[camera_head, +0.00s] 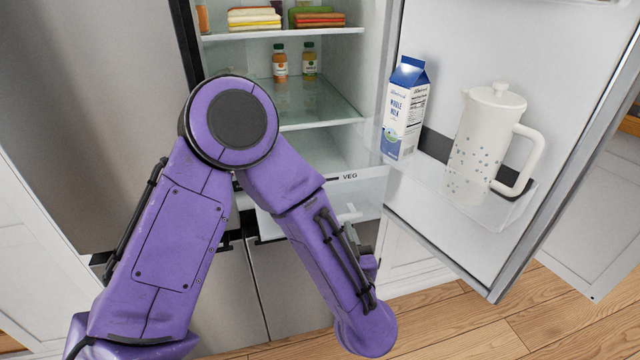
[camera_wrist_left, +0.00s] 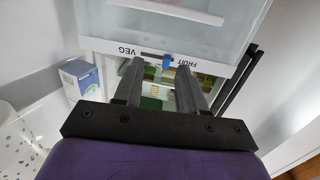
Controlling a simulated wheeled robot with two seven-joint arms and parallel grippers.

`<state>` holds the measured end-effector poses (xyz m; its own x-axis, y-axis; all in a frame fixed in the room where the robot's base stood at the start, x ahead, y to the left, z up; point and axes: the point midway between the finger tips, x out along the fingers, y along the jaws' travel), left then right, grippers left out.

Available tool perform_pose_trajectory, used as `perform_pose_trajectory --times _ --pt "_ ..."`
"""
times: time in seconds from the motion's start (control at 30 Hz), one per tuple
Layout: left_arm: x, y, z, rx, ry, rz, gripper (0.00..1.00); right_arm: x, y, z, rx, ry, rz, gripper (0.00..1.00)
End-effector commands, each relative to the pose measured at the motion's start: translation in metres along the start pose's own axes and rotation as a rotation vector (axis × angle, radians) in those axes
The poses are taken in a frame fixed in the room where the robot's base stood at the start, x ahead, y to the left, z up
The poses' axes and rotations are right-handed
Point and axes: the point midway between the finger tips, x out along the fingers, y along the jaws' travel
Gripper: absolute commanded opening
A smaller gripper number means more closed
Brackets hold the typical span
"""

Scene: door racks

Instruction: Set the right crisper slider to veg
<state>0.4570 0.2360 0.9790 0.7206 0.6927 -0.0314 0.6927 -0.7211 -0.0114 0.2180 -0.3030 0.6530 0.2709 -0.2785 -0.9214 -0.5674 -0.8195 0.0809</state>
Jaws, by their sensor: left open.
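The crisper drawer (camera_head: 372,192) has a clear front with a VEG label (camera_head: 350,176) at its right end. In the left wrist view the drawer front (camera_wrist_left: 160,20) appears upside down, with VEG (camera_wrist_left: 128,51) left and FRUIT (camera_wrist_left: 184,64) right. A blue slider knob (camera_wrist_left: 167,60) sits on the dark track between them, at the FRUIT end. My left gripper (camera_wrist_left: 159,67) is open, its two fingertips on either side of the knob in the picture; contact cannot be told. In the head view my purple left arm hides the knob and most of the gripper.
The fridge door stands open at right, its bin holding a milk carton (camera_head: 405,108) and a white pitcher (camera_head: 483,143). Shelves (camera_head: 318,112) above the drawer hold bottles and sandwiches. A white drawer handle (camera_head: 349,213) is below the label. Wooden floor lies in front.

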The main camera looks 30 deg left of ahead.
Motion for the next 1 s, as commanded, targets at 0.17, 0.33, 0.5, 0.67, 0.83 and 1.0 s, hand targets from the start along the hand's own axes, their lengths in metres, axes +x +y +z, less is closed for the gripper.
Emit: perform_pose_trajectory --times 0.17,0.33,0.5,0.67,0.83,1.0 --pt "-0.001 -0.006 -0.04 -0.018 0.032 -0.101 0.4 -0.005 0.0 -0.002 0.0 0.0 0.0 0.43" --pt "0.031 -0.011 -0.042 -0.015 0.028 -0.107 0.4 -0.013 0.001 -0.006 0.0 0.0 0.0 0.43" --pt "0.069 -0.015 -0.042 -0.014 0.029 -0.106 0.4 -0.022 0.002 -0.009 0.0 0.0 -0.001 0.43" --pt "0.091 -0.016 -0.042 -0.014 0.031 -0.102 0.4 -0.026 0.002 -0.011 0.0 0.0 -0.001 0.43" --pt "0.098 -0.016 -0.041 -0.012 0.034 -0.099 0.4 -0.026 0.002 -0.011 0.0 0.0 0.0 0.43" --pt "0.098 -0.016 -0.04 -0.012 0.034 -0.098 0.37 -0.026 0.002 -0.011 0.0 0.0 -0.001 0.43"
